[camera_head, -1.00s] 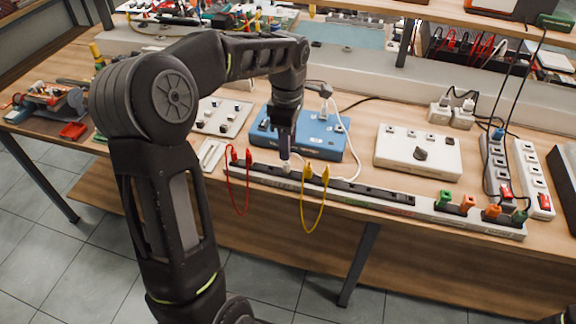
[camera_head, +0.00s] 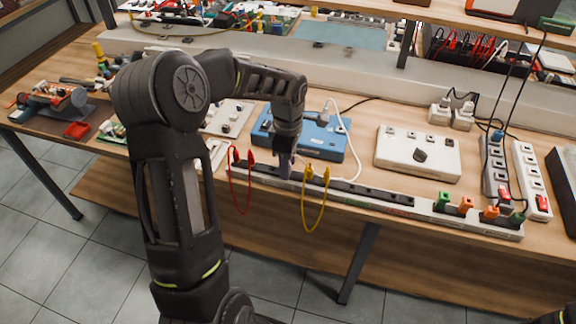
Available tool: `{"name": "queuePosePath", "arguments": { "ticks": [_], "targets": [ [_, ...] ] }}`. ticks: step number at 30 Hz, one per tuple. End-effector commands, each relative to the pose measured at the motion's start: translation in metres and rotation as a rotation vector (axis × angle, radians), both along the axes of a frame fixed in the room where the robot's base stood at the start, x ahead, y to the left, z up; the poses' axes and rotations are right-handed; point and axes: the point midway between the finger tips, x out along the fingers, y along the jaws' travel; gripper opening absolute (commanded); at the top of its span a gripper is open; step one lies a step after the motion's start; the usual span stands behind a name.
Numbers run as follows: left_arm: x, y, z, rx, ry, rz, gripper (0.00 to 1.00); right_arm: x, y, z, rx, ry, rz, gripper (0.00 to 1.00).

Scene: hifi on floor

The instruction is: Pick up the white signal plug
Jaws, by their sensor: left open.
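My left gripper (camera_head: 285,165) points down at the long power strip (camera_head: 385,200) along the table's front edge, left of the yellow clips. It is open; the gap between its fingers is hard to make out. The white signal plug is not clearly visible at the strip; the gripper covers that spot. A white cable (camera_head: 347,138) loops from the blue box (camera_head: 334,138) down to the strip, right of the gripper. My right gripper is not in view.
Red clips (camera_head: 243,158) and yellow clips (camera_head: 317,174) flank the gripper, with hanging wires. A white switch box (camera_head: 418,152) stands to the right. Green and orange plugs (camera_head: 466,205) sit at the strip's right end. Bare table lies between the boxes.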

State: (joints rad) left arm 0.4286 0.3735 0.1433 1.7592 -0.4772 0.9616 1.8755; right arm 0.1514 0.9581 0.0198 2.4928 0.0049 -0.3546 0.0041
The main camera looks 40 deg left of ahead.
Motion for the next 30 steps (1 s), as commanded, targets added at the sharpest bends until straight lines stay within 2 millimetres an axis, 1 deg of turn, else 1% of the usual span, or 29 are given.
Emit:
{"name": "queuePosePath", "arguments": {
  "ticks": [18, 30],
  "targets": [
    [0.0002, 0.0, -0.0017, 0.0, -0.001, 0.0, 0.41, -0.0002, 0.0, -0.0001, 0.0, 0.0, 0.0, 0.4],
    [0.0002, 0.0, -0.0017, 0.0, -0.001, 0.0, 0.09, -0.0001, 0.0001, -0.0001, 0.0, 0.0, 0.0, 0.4]
  ]
}}
